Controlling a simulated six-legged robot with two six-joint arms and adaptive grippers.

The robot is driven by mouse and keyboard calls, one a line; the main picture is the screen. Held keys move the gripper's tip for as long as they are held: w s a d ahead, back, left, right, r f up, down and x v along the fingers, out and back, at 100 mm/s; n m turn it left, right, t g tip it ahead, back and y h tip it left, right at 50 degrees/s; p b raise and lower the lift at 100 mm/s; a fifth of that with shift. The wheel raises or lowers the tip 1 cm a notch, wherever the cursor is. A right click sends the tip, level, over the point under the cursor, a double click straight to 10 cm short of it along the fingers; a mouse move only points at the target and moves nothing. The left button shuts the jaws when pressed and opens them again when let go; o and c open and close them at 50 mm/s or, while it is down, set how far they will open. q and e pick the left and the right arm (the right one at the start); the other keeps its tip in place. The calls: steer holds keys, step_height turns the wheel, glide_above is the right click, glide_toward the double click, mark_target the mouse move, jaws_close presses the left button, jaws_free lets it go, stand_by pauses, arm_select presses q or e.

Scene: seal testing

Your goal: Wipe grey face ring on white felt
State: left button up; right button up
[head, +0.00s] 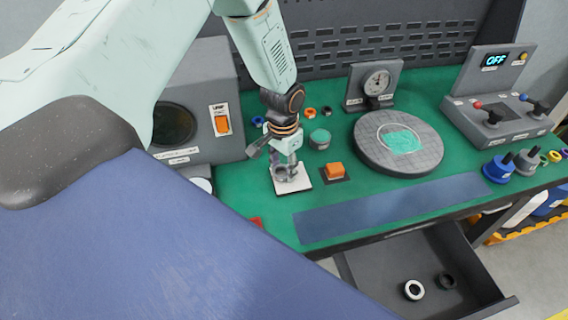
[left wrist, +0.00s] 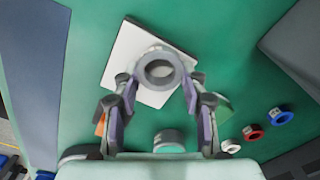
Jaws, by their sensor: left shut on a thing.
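My left gripper (head: 286,172) is shut on the grey face ring (left wrist: 159,70), holding it between both fingertips. In the left wrist view my left gripper (left wrist: 160,88) grips the ring at its two sides, over the white felt (left wrist: 122,55). In the head view the white felt (head: 301,186) is a small square on the green bench top, right under the gripper. The ring is at or just above the felt; I cannot tell whether it touches. My right gripper is not in view.
An orange button block (head: 335,171) stands close to the right of the felt. A round grey plate (head: 375,160) lies farther right. A dial gauge (head: 376,82) stands behind. An open drawer (head: 382,288) with a white ring (head: 413,290) and a dark ring (head: 447,281) juts out in front.

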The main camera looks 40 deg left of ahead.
arm_select(q)
step_height(320, 180, up, 3)
steer(key=shift+a+f+p, duration=0.15)
steer(key=shift+f+p, duration=0.05)
steer(key=shift+p, duration=0.15)
steer(key=shift+r+p, duration=0.3)
steer(key=shift+r, duration=0.05)
steer(key=r+p, duration=0.3)
steer(key=d+r+p, duration=0.1)
steer(key=r, duration=0.1)
steer(key=shift+w, duration=0.1)
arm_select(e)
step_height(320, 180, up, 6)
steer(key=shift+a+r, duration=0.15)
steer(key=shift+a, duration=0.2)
arm_select(q)
steer(key=shift+a, duration=0.1)
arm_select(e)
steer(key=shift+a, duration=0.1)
